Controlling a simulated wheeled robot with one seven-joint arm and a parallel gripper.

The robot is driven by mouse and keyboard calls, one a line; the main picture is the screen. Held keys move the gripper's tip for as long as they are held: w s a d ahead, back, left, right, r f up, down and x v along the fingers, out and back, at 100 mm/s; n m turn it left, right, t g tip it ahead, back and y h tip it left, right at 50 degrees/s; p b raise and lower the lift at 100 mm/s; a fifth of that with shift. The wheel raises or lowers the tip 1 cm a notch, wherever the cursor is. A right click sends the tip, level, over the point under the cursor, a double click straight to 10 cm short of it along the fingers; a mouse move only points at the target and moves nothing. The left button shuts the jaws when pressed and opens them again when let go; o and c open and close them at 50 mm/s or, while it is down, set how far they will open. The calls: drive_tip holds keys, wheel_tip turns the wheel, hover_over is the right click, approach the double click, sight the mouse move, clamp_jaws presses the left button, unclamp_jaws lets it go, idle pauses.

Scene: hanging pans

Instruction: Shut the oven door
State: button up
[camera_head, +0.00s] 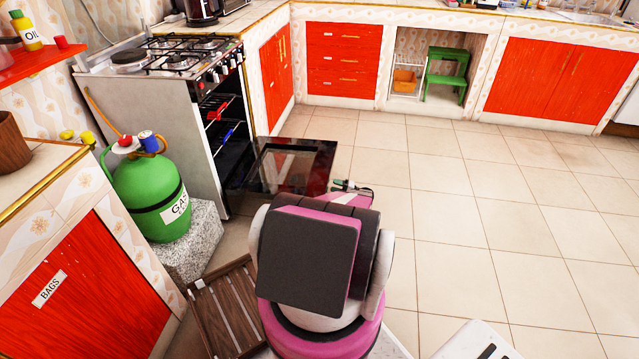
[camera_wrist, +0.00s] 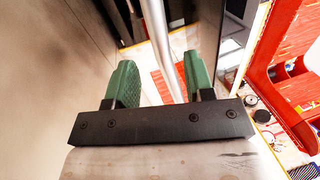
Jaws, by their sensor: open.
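The oven (camera_head: 180,100) stands at the left in the head view, with its dark front open. Its dark glass door (camera_head: 312,152) hangs lowered, roughly flat, out over the floor. My gripper (camera_head: 348,186) is at the door's near right edge, mostly hidden behind my arm. In the wrist view my gripper (camera_wrist: 160,65) shows two green fingers, spread apart. A silver bar (camera_wrist: 157,35), which looks like the door handle, runs lengthwise through the gap between them. I cannot tell whether either finger touches it.
A green gas bottle (camera_head: 150,195) stands on a stone block (camera_head: 195,245) left of the oven. A brown slatted crate (camera_head: 228,310) lies near my base. Red drawers (camera_head: 343,58) line the back. The tiled floor (camera_head: 480,200) at the right is clear.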

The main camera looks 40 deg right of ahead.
drive_tip(key=x, duration=0.8)
clamp_jaws()
drive_tip(key=shift+r, duration=0.1)
